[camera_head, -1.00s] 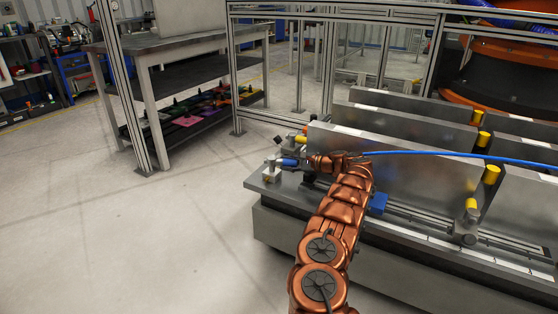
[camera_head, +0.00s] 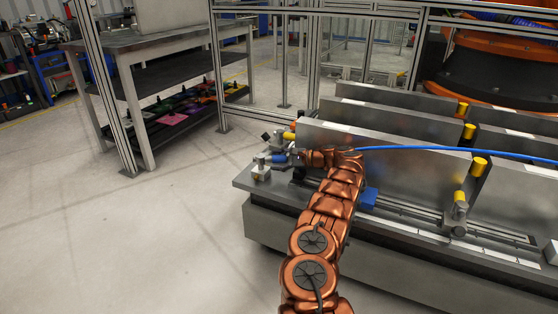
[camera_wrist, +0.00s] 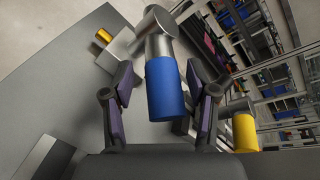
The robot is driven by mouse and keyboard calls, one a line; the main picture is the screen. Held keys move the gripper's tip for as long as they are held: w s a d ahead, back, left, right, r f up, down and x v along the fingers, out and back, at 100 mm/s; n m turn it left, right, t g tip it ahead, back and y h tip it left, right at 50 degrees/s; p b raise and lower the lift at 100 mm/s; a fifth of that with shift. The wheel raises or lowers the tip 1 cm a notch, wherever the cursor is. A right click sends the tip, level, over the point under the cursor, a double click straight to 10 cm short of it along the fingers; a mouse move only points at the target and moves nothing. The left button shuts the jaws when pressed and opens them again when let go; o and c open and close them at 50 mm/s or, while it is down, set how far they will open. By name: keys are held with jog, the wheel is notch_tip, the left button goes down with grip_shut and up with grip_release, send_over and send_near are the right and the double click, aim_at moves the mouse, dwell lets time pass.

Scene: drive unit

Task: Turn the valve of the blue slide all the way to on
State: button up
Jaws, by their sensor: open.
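The blue slide's valve has a blue cylindrical handle (camera_head: 279,158) at the left end of the grey machine bed. In the wrist view the blue handle (camera_wrist: 165,91) lies between the two fingers, with its metal stem (camera_wrist: 158,30) beyond it. My gripper (camera_wrist: 160,88) is open, with a finger on each side of the handle. A gap shows at the left finger; contact on the right is unclear. In the head view my gripper (camera_head: 303,158) is just right of the handle, its fingers too small to make out.
A yellow handle (camera_head: 289,136) is just behind the blue one; it shows at right in the wrist view (camera_wrist: 245,132). Upright metal plates (camera_head: 370,147) stand right of my gripper. A blue hose (camera_head: 430,148) runs to the right. Open floor (camera_head: 150,230) lies left.

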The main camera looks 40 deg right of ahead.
jog(key=v, duration=1.2)
jog(key=shift+a, duration=0.1)
